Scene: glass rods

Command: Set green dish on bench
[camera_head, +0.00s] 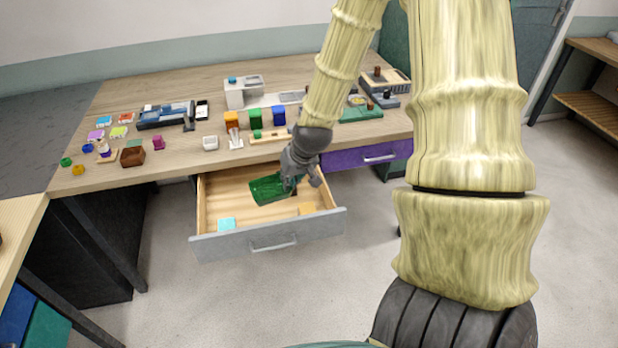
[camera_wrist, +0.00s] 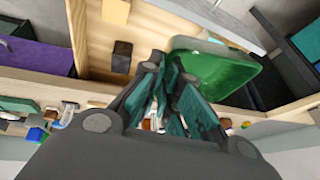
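The green dish (camera_head: 268,189) is a shallow rectangular tray with raised walls. In the head view it shows inside the open drawer's outline, slightly tilted, toward the back. My gripper (camera_head: 297,182) is at its right end, reaching down from the bench side. In the wrist view the dish (camera_wrist: 222,70) extends to the right of my fingers (camera_wrist: 172,82). The fingers converge at its near wall and appear shut on it. The exact contact is partly hidden by the fingers. The bench (camera_head: 180,175) is the long wooden table behind the drawer, with its front part crowded.
The open drawer (camera_head: 225,243) also holds a cyan block (camera_head: 227,224) and a small wooden block (camera_head: 307,208). Colored boxes, a white machine (camera_head: 243,92) and a green tray (camera_head: 361,113) stand on the bench. Some bare wood shows at its front left edge.

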